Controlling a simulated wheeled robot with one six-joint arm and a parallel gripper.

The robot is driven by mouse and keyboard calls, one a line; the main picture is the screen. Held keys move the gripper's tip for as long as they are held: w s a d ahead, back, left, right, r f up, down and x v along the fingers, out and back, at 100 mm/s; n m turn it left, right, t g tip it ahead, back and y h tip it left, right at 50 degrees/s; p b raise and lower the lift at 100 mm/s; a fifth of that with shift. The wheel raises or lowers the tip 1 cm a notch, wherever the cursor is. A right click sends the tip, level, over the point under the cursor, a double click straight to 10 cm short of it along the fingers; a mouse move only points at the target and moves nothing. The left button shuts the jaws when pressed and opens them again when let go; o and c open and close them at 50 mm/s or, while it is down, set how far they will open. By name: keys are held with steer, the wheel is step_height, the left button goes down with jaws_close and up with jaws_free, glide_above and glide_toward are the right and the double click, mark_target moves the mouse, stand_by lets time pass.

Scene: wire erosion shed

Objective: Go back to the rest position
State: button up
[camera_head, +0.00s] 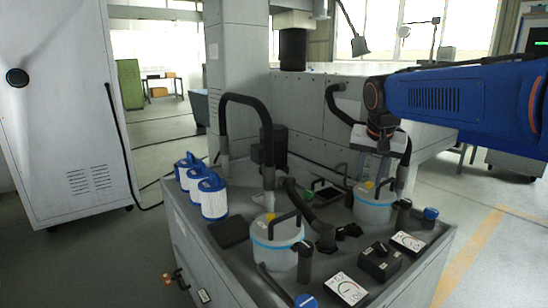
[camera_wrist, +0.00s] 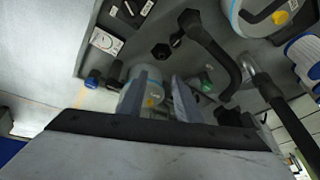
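My blue arm (camera_head: 435,98) reaches in from the right in the head view. My gripper (camera_head: 374,168) points down above the right white-and-blue canister (camera_head: 373,212) on the grey bench. In the wrist view the two fingers of my gripper (camera_wrist: 160,88) stand apart with nothing held between them. The canister with its yellow cap shows beyond and between them (camera_wrist: 152,101). The fingers look clear of the canister, but the exact gap is hard to tell.
The bench top (camera_head: 235,268) also holds a second canister (camera_head: 275,252), several blue-and-white filters (camera_head: 213,203), black hoses (camera_head: 267,125) and two dial boxes (camera_head: 346,289). A grey column (camera_head: 236,60) and a machine wall (camera_head: 305,105) stand behind. Floor is open at right.

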steer(key=s+f+n, duration=0.1)
steer(key=s+f, duration=0.4)
steer(key=s, duration=0.5)
steer(key=s+d+f+n, duration=0.1)
steer(key=s+f+n, duration=0.1)
steer(key=s+f, duration=0.4)
steer(key=s+d+f+n+y, duration=0.1)
steer(key=s+f, duration=0.5)
steer(key=s, duration=0.9)
steer(key=shift+d+n, duration=0.2)
steer(key=shift+n, duration=0.3)
stand_by(0.8)
